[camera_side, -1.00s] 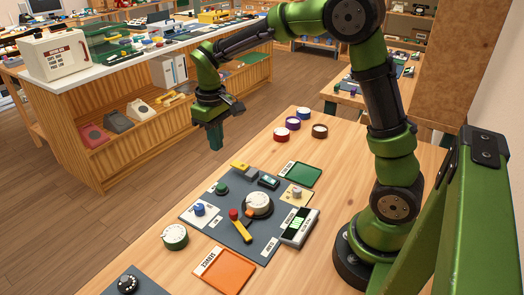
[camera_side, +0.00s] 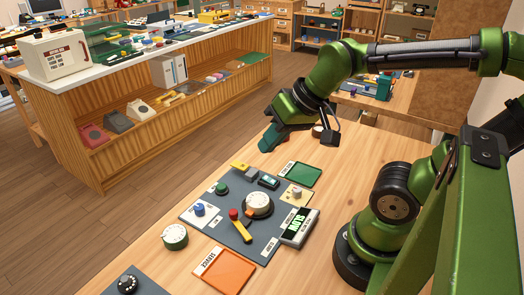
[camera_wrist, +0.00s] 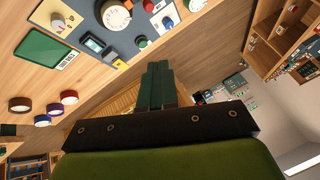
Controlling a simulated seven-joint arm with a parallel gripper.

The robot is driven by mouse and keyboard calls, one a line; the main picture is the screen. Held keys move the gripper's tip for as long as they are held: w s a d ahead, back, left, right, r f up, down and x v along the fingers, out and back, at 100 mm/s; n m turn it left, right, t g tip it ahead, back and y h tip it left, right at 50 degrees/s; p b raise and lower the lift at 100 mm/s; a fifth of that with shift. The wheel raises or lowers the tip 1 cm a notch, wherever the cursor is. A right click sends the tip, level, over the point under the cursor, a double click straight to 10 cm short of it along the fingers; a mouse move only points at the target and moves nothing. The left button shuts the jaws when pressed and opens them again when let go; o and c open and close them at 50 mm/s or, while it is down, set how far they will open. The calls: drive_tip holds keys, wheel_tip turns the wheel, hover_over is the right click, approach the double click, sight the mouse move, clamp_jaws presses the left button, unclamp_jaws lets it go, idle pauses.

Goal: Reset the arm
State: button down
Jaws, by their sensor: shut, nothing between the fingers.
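My green arm is raised and folded back over the right side of the wooden table. My gripper (camera_side: 269,140) has dark green fingers, is shut and empty, and hangs in the air above the table's far part. It points down and to the left in the side view. In the wrist view the gripper's fingers (camera_wrist: 157,85) lie together with nothing between them. The grey panel (camera_side: 222,227) with the white dial (camera_side: 257,203) lies on the table below and in front of the gripper, apart from it.
A green tray (camera_side: 300,174) and an orange tray (camera_side: 224,271) lie beside the panel. A loose green-rimmed dial (camera_side: 174,236) sits at the left. A wooden counter (camera_side: 110,150) stands behind the table.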

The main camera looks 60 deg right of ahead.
drive_tip(key=shift+s+r+t, duration=0.4)
drive_tip(key=shift+s+r, duration=0.2)
drive_tip(key=shift+r, duration=0.2)
